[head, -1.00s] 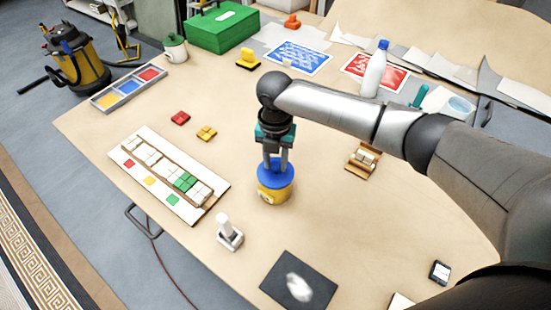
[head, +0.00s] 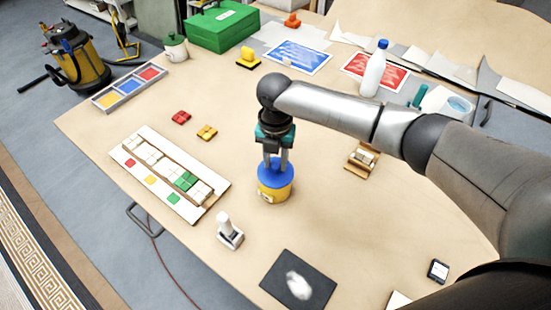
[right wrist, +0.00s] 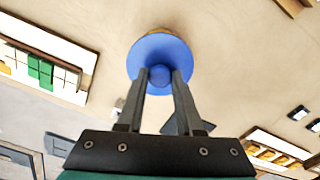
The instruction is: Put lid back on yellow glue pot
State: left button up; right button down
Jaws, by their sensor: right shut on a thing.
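The yellow glue pot (head: 275,193) stands upright on the table near the middle of the head view. The blue lid (head: 275,173) is at the top of the pot, level and roughly centred over it; I cannot tell if it is fully seated. My right gripper (head: 275,160) points straight down, shut on the lid's knob. In the right wrist view the round knob (right wrist: 160,76) is between the fingertips, and the blue lid (right wrist: 146,53) hides most of the pot, with a yellow edge (right wrist: 158,31) showing behind it. My left gripper is not in view.
A white mosaic panel (head: 140,173) lies to the left, with red (head: 181,117) and yellow (head: 206,132) tiles above it. A white-handled stamp (head: 229,232) and a dark sheet (head: 298,282) are in front. A wooden holder (head: 361,162) is to the right. Bare table surrounds the pot.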

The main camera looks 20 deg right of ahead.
grip_release()
dwell(0.8)
jog(key=shift+r, duration=0.1)
jog(key=shift+r+p, duration=3.4)
jog(key=shift+p, duration=0.3)
grip_shut()
jog(key=shift+f, duration=0.15)
jog(key=shift+f+b, duration=2.15)
jog(key=shift+f, duration=0.85)
